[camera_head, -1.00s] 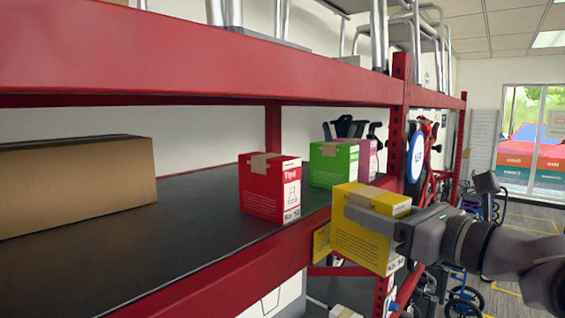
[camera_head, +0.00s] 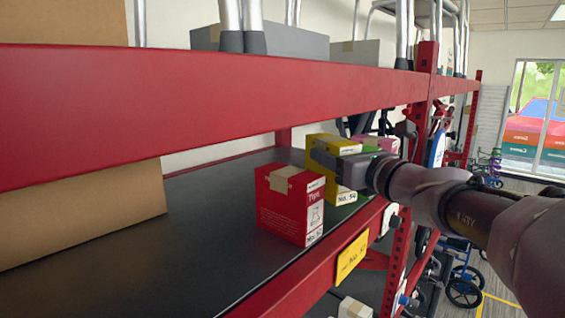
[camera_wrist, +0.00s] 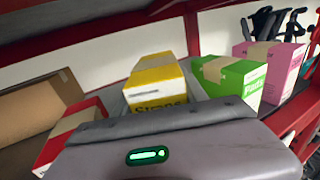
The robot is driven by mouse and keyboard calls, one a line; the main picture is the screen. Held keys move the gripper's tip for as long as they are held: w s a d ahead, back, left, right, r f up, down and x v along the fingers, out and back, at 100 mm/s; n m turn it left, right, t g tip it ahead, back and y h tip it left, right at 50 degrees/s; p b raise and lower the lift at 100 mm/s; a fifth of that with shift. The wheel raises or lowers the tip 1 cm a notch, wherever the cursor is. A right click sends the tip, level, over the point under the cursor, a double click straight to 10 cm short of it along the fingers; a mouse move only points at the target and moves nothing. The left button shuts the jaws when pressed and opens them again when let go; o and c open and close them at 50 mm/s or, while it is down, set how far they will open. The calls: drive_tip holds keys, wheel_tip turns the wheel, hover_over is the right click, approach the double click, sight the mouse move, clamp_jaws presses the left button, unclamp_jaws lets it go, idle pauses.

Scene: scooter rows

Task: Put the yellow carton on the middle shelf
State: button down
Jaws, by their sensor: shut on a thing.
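The yellow carton (camera_head: 322,140) is between the fingers of my gripper (camera_head: 340,162), which is shut on it. It is over the middle shelf (camera_head: 215,225), behind and right of the red carton (camera_head: 290,205). My gripper and arm hide part of it, and I cannot tell whether its base touches the shelf. In the wrist view, the yellow carton (camera_wrist: 155,82) is upright between the red carton (camera_wrist: 75,125) and the green carton (camera_wrist: 228,80). My gripper body hides its lower part.
A pink carton (camera_wrist: 272,65) stands right of the green one. A large brown box (camera_head: 85,210) fills the shelf's left. The red upper beam (camera_head: 220,95) runs above my arm; a yellow label (camera_head: 352,255) hangs on the front beam. Bare shelf shows left of the red carton.

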drive_tip(key=shift+w+a+r, duration=0.1)
drive_tip(key=shift+w+a, duration=0.25)
drive_tip(key=shift+w, duration=0.2)
drive_tip(key=f, duration=0.4)
drive_tip(key=shift+w, duration=0.3)
drive_tip(key=shift+s+r, duration=0.15)
drive_tip(key=shift+s, duration=0.05)
drive_tip(key=shift+f, duration=0.25)
drive_tip(key=c, duration=0.6)
unclamp_jaws()
drive_tip(key=shift+r, duration=0.3)
drive_tip(key=b+v, duration=0.2)
drive_tip(key=v, duration=1)
drive_tip(key=shift+f, duration=0.15)
